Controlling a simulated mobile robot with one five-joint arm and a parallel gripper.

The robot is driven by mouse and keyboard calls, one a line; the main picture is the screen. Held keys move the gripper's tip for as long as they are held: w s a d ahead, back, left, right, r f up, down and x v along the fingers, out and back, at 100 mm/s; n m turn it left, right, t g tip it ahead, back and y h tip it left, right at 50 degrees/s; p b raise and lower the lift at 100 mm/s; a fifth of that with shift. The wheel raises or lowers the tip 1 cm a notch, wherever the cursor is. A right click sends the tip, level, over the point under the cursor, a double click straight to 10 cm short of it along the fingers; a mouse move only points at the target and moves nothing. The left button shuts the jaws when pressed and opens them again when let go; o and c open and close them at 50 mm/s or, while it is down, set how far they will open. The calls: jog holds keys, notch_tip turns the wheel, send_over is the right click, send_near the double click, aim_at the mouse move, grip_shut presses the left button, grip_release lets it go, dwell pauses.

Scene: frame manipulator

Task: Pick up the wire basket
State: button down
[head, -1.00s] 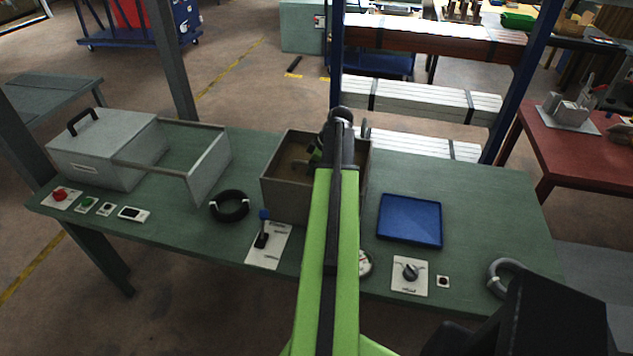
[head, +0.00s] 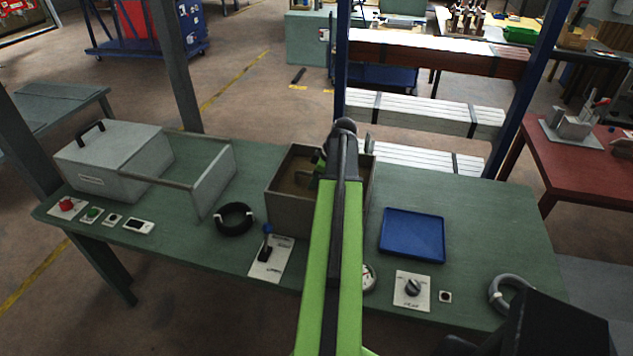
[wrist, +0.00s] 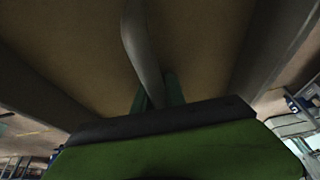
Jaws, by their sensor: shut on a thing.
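The wire basket (head: 288,212) appears as an open, solid-walled grey-brown box at the middle of the green table, with a brown inside. My gripper (head: 318,162) is over its opening, and my green arm hides its right part. In the wrist view, a curved grey handle (wrist: 142,45) runs down between the fingers of my gripper (wrist: 158,92), over the brown inside of the basket. My gripper is shut on this handle. The basket looks level, and I see no clear gap between it and the table.
A grey metal box with an open drawer (head: 112,160) stands at the left. A black coil (head: 234,219) and a lever panel (head: 268,262) lie close to the basket. A blue tray (head: 412,235) is at its right. A blue post (head: 530,90) stands behind.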

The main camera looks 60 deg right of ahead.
notch_tip(320, 180, up, 9)
jog(key=p, duration=0.8)
